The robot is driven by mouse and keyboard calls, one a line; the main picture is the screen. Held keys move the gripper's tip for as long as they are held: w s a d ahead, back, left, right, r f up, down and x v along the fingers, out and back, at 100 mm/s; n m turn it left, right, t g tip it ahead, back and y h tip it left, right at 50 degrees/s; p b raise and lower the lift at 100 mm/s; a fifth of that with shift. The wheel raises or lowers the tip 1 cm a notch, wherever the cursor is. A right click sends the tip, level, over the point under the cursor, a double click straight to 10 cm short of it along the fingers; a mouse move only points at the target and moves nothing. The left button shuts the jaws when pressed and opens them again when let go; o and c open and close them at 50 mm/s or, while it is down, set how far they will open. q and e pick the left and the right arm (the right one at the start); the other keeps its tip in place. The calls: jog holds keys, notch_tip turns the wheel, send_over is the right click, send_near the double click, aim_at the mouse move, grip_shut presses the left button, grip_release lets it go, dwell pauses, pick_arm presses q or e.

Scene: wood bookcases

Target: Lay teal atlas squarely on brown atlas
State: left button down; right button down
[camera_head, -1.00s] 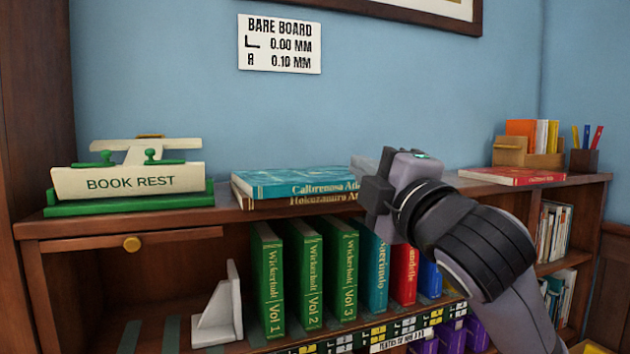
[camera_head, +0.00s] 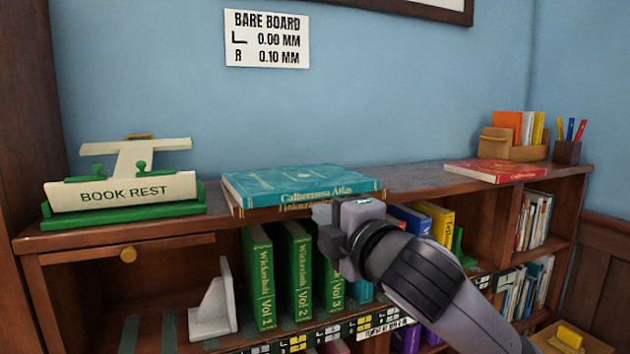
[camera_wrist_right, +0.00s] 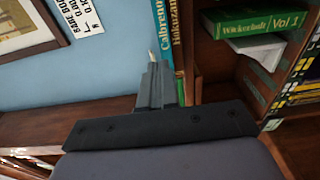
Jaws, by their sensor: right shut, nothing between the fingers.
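The teal atlas (camera_head: 290,180) lies flat on the brown atlas (camera_head: 262,211) on top of the bookcase. A thin strip of brown shows below the teal front edge; I cannot tell how exactly their edges line up. My right gripper (camera_head: 324,214) is shut and empty at the front of the stack, covering part of the brown spine. In the right wrist view the shut fingers (camera_wrist_right: 155,85) point toward the spines of the teal atlas (camera_wrist_right: 161,38) and brown atlas (camera_wrist_right: 179,50). Contact cannot be told. My left gripper is out of view.
A book rest (camera_head: 124,190) stands left of the stack. Green volumes (camera_head: 258,275) and a white bookend (camera_head: 214,307) are on the shelf below. The top right of the stack is clear.

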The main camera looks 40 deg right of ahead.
aim_at(313, 191)
jog(key=w+d, duration=0.1)
jog(key=w, duration=0.2)
jog(key=w+d, duration=0.1)
jog(key=w, duration=0.1)
jog(key=w+d, duration=0.1)
jog(key=w, duration=0.2)
jog(key=shift+w+d, duration=0.25)
jog(key=shift+w, duration=0.05)
pick_arm(q)
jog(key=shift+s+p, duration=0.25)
jog(key=shift+p, duration=0.05)
pick_arm(e)
jog(key=shift+w+d, duration=0.4)
jog(key=shift+d, duration=0.15)
jog(key=shift+w+d+r+p, duration=0.1)
jog(key=shift+w+d+p, duration=0.2)
jog(key=shift+d+p, duration=0.3)
jog(key=shift+w+d, duration=0.2)
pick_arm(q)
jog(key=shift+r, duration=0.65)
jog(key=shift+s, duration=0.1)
